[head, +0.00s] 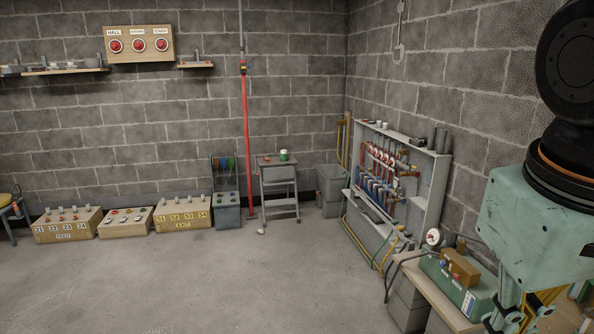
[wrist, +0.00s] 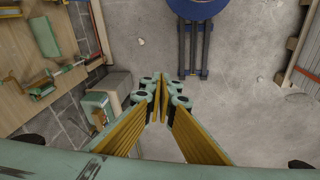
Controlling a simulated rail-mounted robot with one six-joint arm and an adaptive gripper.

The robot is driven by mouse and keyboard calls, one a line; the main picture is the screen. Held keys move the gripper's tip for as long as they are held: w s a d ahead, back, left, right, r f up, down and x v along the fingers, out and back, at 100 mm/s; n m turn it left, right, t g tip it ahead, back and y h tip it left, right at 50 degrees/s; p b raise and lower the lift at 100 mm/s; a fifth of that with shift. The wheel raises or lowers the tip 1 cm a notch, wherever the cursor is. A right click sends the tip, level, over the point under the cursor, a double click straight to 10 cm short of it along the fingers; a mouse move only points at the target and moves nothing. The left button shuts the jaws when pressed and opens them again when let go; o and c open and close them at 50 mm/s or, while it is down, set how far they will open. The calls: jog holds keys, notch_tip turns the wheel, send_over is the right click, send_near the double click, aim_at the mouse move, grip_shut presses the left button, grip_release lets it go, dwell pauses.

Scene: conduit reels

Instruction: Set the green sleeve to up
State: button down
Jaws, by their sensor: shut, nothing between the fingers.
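My gripper (wrist: 160,97) shows in the wrist view with its yellow-padded fingers brought together at the tips and nothing between them. It hangs above the grey floor, apart from other things. In the head view a small green round item (head: 284,155) sits on top of a grey stand by the back wall. I cannot tell whether it is the green sleeve. No part in either view is clearly the green sleeve, and its setting cannot be read.
A rack of coloured pipes and valves (head: 440,190) stands along the right wall. A bench (head: 448,304) with a green box (head: 470,290) is near my arm. Wooden switch boxes (head: 68,224) line the back wall. A blue round-topped stool (wrist: 195,8) shows in the wrist view. The middle floor is clear.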

jog(key=s+a+t+y, duration=0.1)
jog(key=s+a, duration=0.2)
jog(key=a, duration=0.2)
jog(key=shift+a+r+t+y, duration=0.15)
jog(key=shift+r+t+y, duration=0.15)
jog(key=shift+t, duration=0.1)
